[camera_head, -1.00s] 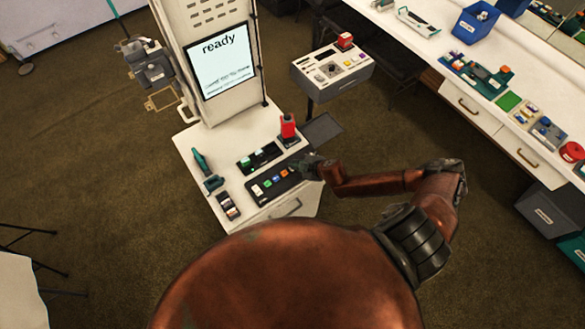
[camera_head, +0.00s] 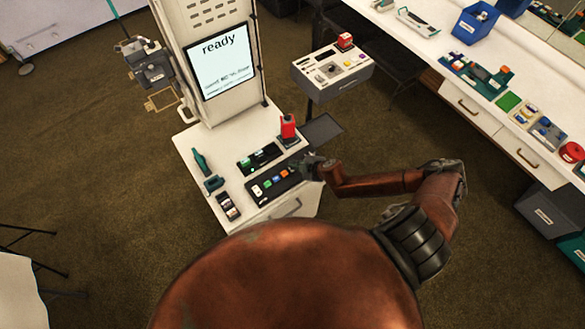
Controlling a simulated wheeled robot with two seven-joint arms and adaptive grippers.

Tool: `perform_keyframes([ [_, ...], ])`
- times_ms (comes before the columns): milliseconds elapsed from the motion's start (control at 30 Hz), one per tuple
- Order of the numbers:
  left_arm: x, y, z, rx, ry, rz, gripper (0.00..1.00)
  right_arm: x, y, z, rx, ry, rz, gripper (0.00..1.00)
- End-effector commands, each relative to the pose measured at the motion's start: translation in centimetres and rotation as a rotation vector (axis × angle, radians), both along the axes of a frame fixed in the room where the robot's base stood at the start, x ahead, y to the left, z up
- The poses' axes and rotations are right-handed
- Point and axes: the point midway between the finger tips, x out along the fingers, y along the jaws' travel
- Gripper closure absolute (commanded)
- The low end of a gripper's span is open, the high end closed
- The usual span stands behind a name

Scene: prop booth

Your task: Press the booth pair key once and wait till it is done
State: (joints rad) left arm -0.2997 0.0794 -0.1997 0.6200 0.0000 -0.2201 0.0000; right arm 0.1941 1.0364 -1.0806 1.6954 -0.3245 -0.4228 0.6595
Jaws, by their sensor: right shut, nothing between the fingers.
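The booth (camera_head: 208,123) is a white cabinet with an upright screen (camera_head: 225,70) that reads "ready" above smaller text too small to read. On its shelf lies a black key panel (camera_head: 257,201) with several coloured keys, among them orange, blue and green ones. I cannot tell which key is the pair key. My right gripper (camera_head: 303,166) is shut and empty at the right end of this panel. It hides that end, and I cannot tell whether it touches a key. My left gripper is not in view.
A second black panel (camera_head: 246,164) and a red-topped device (camera_head: 289,130) stand behind the key panel. A teal tool (camera_head: 201,163) and a small dark device (camera_head: 228,206) lie at left. A grey control box (camera_head: 333,75) stands beyond. A white workbench (camera_head: 425,55) is at right.

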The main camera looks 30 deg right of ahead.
Motion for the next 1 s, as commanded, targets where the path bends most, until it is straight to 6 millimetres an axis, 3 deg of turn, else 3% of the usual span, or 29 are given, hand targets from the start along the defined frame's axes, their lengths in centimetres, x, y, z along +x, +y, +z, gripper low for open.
perform_keyframes([
  [1000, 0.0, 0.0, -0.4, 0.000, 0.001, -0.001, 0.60, 0.0, 0.0, -1.2, 0.000, 0.000, 0.000, 1.00],
])
